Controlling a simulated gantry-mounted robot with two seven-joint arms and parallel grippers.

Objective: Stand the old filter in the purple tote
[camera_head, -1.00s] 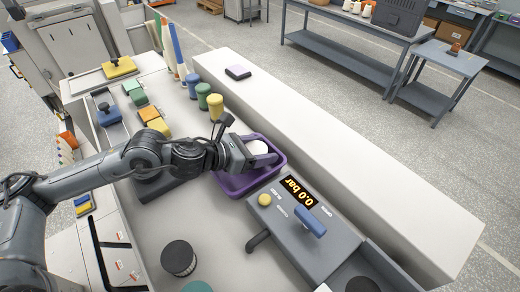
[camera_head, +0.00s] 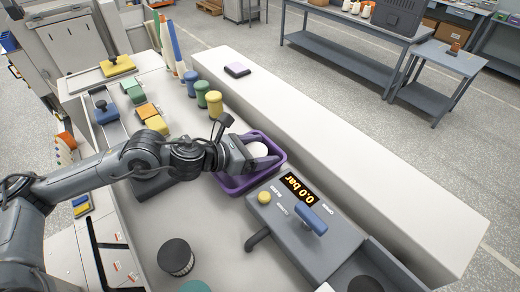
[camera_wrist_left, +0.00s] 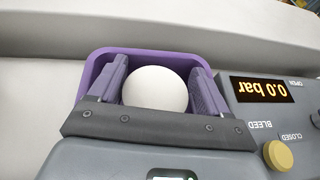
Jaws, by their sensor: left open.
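The purple tote (camera_head: 283,160) stands on the bench beside the bleed panel, and its rim also shows in the left wrist view (camera_wrist_left: 150,52). A white round-topped thing (camera_wrist_left: 155,88), which looks like the old filter, is inside the tote; it also shows in the head view (camera_head: 257,149). My left gripper (camera_head: 262,156) reaches over the tote. In the left wrist view its two fingers (camera_wrist_left: 158,90) are parted on either side of the white top, with small gaps. The lower part of the white thing is hidden. My right gripper does not show.
The grey panel (camera_head: 335,238) with a 0.0 bar display, yellow knob (camera_head: 264,197) and blue handle (camera_head: 311,219) stands close to the tote. A dark cylinder (camera_head: 176,257) stands on the bench at front. Green and yellow canisters (camera_head: 214,103) stand behind the tote.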

